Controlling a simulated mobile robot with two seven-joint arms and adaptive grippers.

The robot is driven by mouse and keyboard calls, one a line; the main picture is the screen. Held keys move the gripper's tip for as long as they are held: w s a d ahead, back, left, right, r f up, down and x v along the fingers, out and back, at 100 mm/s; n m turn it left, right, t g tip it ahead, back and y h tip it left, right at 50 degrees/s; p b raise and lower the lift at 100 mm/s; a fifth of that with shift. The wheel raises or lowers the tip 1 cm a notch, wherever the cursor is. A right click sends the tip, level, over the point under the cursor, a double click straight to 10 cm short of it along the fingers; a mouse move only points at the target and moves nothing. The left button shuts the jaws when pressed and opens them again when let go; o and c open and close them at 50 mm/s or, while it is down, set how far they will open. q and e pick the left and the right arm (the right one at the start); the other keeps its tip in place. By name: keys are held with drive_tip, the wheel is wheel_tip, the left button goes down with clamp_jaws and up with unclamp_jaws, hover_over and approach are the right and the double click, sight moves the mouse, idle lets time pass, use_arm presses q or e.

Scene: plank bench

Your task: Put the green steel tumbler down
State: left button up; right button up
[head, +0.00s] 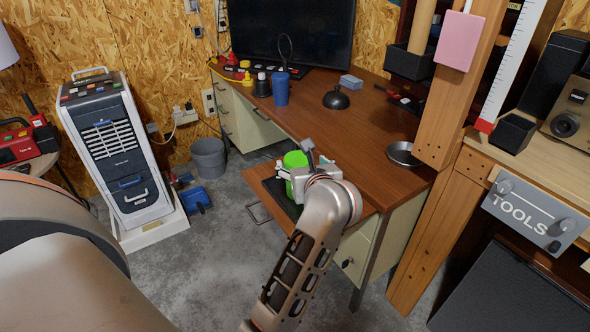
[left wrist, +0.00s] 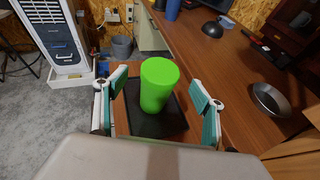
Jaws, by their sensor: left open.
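The green steel tumbler (left wrist: 158,88) stands upright on a black mat (left wrist: 172,122) in the left wrist view. The mat lies on a low wooden surface at the desk's front. In the head view the tumbler (head: 295,160) is partly hidden by my left gripper (head: 300,174). In the left wrist view this gripper (left wrist: 158,108) is open. Its teal-padded fingers are to the left and right of the tumbler, with gaps showing on both sides. My right gripper is not in view.
The wooden desk (head: 335,125) carries a blue cup (head: 280,89), a black dome (head: 336,99) and a metal bowl (head: 404,154). A wooden post (head: 455,95) stands at the right. A grey bin (head: 209,157) stands on the floor at the left.

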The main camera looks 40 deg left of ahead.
use_arm(q)
drive_tip(key=s+a+r+m+t+y, duration=0.1)
drive_tip(key=s+r+m+t+y, duration=0.45)
drive_tip(key=m, duration=0.85)
drive_tip(key=s+d+f+m+t+h, duration=0.25)
drive_tip(key=d+f+m+h, duration=0.35)
drive_tip(key=m, duration=0.4)
drive_tip(key=s+d+f+m+t+h, duration=0.1)
drive_tip(key=d+f+m+t+h, duration=0.25)
drive_tip(key=d+m+h, duration=0.45)
drive_tip(key=s+f+m+g+h, duration=0.1)
drive_tip(key=s+f+m+g, duration=0.4)
drive_tip(key=s+f+m, duration=0.4)
drive_tip(key=s+f+m+g+h, duration=0.2)
drive_tip(key=s+f+m+g, duration=0.3)
drive_tip(key=f, duration=1.2)
drive_tip(key=s+m, duration=0.3)
drive_tip(key=shift+s+d+m, duration=0.15)
drive_tip(key=shift+s+m, duration=0.25)
drive_tip(key=shift+r+h, duration=0.1)
drive_tip(key=shift+h, duration=0.15)
